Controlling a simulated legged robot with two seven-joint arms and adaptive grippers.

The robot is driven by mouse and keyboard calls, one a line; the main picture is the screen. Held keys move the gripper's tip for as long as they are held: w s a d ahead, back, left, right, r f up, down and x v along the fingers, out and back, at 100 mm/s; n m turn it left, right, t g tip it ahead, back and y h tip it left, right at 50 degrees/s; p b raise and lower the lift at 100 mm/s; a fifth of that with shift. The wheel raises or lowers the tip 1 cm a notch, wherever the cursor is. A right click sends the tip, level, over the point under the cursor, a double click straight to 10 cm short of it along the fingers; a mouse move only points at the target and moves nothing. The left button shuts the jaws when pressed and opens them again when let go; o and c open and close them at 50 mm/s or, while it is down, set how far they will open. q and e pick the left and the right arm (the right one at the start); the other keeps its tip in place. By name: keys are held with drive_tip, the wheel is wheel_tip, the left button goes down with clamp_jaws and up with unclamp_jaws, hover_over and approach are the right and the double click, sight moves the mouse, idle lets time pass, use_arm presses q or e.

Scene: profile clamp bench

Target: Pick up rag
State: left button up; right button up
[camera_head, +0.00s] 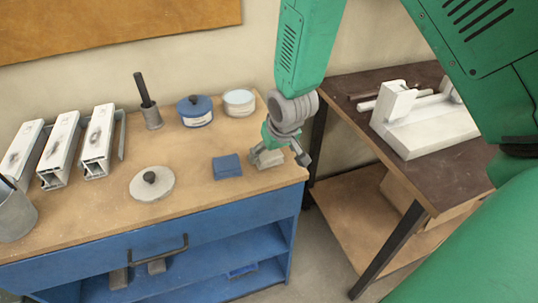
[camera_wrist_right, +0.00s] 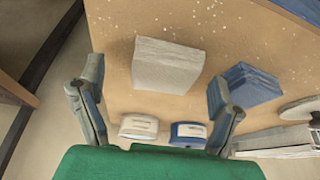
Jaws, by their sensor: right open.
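A pale grey folded cloth, which looks like the rag (camera_head: 268,158), lies flat on the wooden bench top near its right edge. It also shows in the right wrist view (camera_wrist_right: 168,65), ahead of and between the fingers. A blue folded cloth (camera_head: 227,166) lies just left of it; it shows in the right wrist view too (camera_wrist_right: 253,84). My right gripper (camera_head: 284,152) is open and empty, pointing down over the grey cloth and partly hiding it in the head view. In the right wrist view its fingers (camera_wrist_right: 155,78) are spread wide. My left gripper is not in view.
A blue-lidded tin (camera_head: 195,111) and a white tin (camera_head: 239,103) stand behind the cloths. A dark table (camera_head: 424,186) stands right, across a gap.

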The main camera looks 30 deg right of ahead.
sight(269, 154)
drive_tip(key=shift+x, duration=0.75)
drive_tip(key=shift+w+a+f, duration=0.2)
drive_tip(key=shift+a, duration=0.25)
drive_tip(key=shift+s+a+r, duration=0.1)
drive_tip(key=c, duration=1.2)
drive_tip(key=shift+d, duration=0.25)
wheel_tip(269, 154, up, 10)
drive_tip(key=shift+f+p, duration=0.1)
drive_tip(key=shift+p, duration=0.2)
